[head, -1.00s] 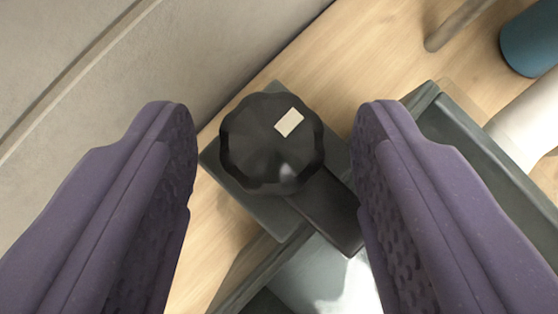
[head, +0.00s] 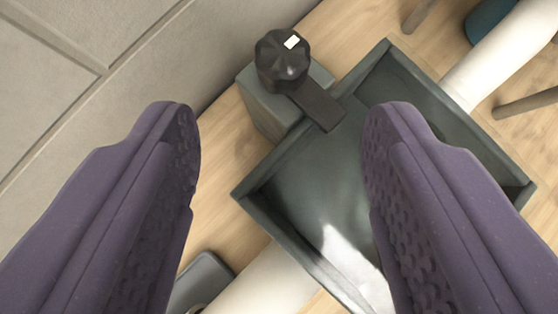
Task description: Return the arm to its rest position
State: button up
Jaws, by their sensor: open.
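My gripper (head: 282,135) is open, with its two purple fingers on either side of the view and nothing between them. A black knob (head: 280,62) with a pale mark stands on a grey block beyond the fingertips, apart from them. A dark flat arm (head: 318,104) runs from the knob over the rim of a dark grey square basin (head: 295,215). The right finger hides part of the basin.
A grey tiled wall (head: 95,110) is on the left. A wooden surface (head: 225,135) surrounds the basin. White cylindrical shapes (head: 505,55) show at the right and bottom. A blue object (head: 487,22) is at the top right, and a grey object (head: 200,284) at the bottom.

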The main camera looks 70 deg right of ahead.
dwell(0.3)
jog(key=s+a+r+n+t+y+b, duration=0.1)
jog(key=s+r+n+t+y+b, duration=0.2)
jog(key=r, duration=1.4)
jog(key=s+a+r+n+t+y, duration=0.1)
jog(key=r+n+t+y, duration=0.25)
jog(key=r, duration=1.25)
jog(key=s+a+r+n+t+y, duration=0.1)
jog(key=s+a+r+n+t, duration=0.1)
jog(key=s+r, duration=0.7)
jog(key=s+a+r+n+t+y+b, duration=0.1)
jog(key=s+a+r+n+t, duration=0.2)
jog(key=s+r, duration=0.7)
notch_tip(320, 180, up, 7)
jog(key=shift+a+f+n+t+b, duration=0.1)
jog(key=shift+a+n+t+b, duration=0.25)
jog(key=shift+a+n, duration=0.55)
